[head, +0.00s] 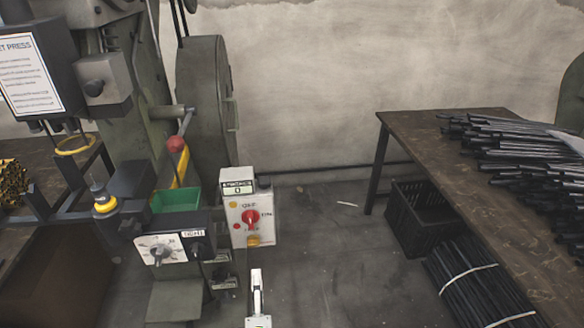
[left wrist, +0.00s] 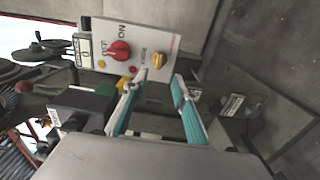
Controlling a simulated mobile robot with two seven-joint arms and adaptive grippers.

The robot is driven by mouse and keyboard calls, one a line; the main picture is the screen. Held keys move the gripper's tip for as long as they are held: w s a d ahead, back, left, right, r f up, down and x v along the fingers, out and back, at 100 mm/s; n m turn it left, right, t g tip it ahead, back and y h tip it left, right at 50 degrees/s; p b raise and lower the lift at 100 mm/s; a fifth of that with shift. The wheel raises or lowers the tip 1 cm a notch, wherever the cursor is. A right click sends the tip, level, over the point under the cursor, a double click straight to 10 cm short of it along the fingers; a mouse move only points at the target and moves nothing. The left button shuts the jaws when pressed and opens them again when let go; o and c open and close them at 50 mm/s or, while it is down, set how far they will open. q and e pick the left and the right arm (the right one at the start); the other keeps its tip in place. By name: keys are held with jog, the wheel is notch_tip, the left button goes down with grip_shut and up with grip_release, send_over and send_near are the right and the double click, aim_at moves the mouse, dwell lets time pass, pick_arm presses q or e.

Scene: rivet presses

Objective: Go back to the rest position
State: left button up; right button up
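My left gripper (head: 257,280) is at the bottom middle of the head view, seen edge-on, just below and in front of the white control box (head: 236,207). In the left wrist view, the left gripper (left wrist: 160,80) has its two teal-padded fingers apart with nothing between them. The control box (left wrist: 157,42) lies beyond the fingertips there, with its red rotary knob (left wrist: 120,51) and a yellow knob (left wrist: 159,60). The fingers look apart from the box, though the exact gap is hard to tell. My right gripper is not in view.
The rivet press (head: 205,95) stands at the left, with a red-ball lever (head: 176,144) and a green bin (head: 176,199). A table (head: 430,138) with black rods (head: 520,150) is at the right, a black crate (head: 408,225) under it. Floor between is mostly clear.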

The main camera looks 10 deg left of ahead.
pick_arm(q)
jog(key=s+d+r+m+h+p, duration=0.2)
jog(key=s+r+m+h+p, duration=0.35)
jog(key=m, duration=0.75)
jog(key=s+a+f+m+g+h+p, duration=0.1)
jog(key=s+a+f+m+g, duration=0.2)
jog(key=s+m, duration=0.3)
jog(key=s+a+f+m+g+h+p, duration=0.1)
jog(key=s+a+f+m+g, duration=0.2)
jog(key=s+m, duration=0.3)
jog(key=s, duration=0.4)
jog(key=shift+g, duration=0.4)
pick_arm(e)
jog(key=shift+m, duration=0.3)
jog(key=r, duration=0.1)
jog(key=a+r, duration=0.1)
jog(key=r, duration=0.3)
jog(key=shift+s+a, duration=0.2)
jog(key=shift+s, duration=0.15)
